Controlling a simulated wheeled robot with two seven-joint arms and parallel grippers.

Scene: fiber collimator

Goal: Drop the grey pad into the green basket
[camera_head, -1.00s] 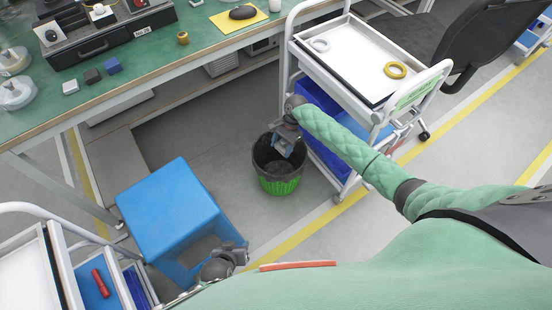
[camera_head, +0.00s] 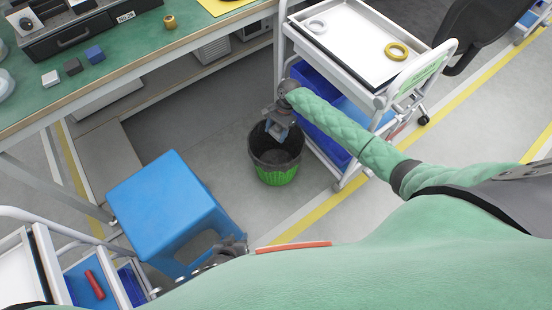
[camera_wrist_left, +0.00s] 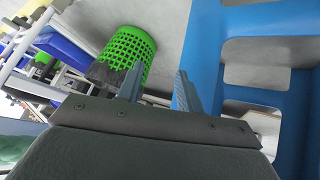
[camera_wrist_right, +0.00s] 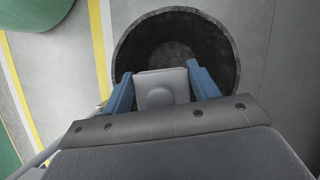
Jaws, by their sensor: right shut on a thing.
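The green basket (camera_head: 277,176) stands upright on the floor, green below with a dark rim and dark inside. Its mesh side shows in the left wrist view (camera_wrist_left: 125,50). My right gripper (camera_head: 281,132) is over the basket's far part. It is shut on the grey pad (camera_wrist_right: 162,87), a light grey square piece with a round bump, held between the blue fingers. In the right wrist view the basket's dark opening (camera_wrist_right: 175,38) lies behind the pad. My left gripper (camera_wrist_left: 160,72) is open and empty, low beside the blue stool; its fingertips are hidden in the head view.
The blue stool (camera_head: 160,200) stands left of the basket. A white cart (camera_head: 345,60) with two rings on its top tray stands close to the basket's right. A green workbench (camera_head: 120,65) runs along the upper left. Floor is clear between stool and basket.

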